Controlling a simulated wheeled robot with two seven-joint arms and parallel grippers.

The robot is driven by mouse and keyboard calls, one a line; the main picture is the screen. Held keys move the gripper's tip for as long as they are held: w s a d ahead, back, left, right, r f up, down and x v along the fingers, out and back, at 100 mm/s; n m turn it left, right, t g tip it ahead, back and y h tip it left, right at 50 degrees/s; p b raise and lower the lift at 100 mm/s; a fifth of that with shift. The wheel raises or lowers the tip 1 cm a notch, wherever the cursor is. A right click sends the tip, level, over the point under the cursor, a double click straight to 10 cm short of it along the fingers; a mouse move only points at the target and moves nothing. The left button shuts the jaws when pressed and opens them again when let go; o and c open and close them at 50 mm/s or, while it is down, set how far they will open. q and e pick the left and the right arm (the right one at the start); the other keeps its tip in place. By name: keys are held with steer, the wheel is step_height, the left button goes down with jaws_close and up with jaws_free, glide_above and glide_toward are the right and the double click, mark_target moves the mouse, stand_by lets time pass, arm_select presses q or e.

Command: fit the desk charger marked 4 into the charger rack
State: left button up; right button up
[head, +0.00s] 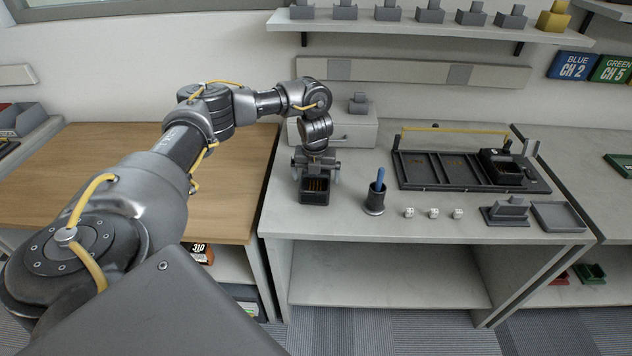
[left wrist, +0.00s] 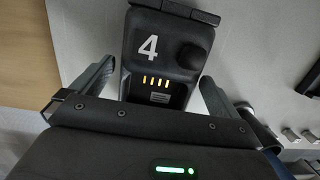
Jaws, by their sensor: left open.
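The desk charger marked 4 (head: 314,192) is a black block standing on the grey bench near its left front. In the left wrist view the charger (left wrist: 150,68) shows a white 4, a round knob and gold contacts. My left gripper (head: 318,174) is above and behind it, pointing down. It is open, with one finger on each side of the charger; whether they touch it cannot be told. The charger rack (head: 431,171) is a dark tray with a yellow bar at its back, standing at the right of the bench. A black charger (head: 503,168) sits in its right end; the other bays look empty.
A dark cup with a blue-handled tool (head: 375,198) stands right of the charger. Several small white cubes (head: 433,213), a grey cradle (head: 507,212) and a shallow tray (head: 558,217) line the front. A grey drawer box (head: 350,128) stands behind. The wooden desk (head: 90,170) is clear.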

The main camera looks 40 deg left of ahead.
arm_select(q)
steer(key=shift+s, duration=0.1)
steer(key=shift+c, duration=0.3)
arm_select(e)
steer(key=shift+d, duration=0.25)
arm_select(q)
steer(key=c, duration=1)
steer(key=shift+c, duration=0.2)
steer(key=shift+r+b, duration=0.35)
steer(key=shift+r, duration=0.25)
steer(key=s+d+r+p, duration=0.3)
steer(key=s+d+r, duration=0.1)
steer(key=s+r, duration=0.7)
steer(key=shift+s+r, duration=0.3)
steer(key=shift+s, duration=0.9)
arm_select(e)
step_height(320, 180, up, 3)
steer(key=shift+w+f, duration=0.1)
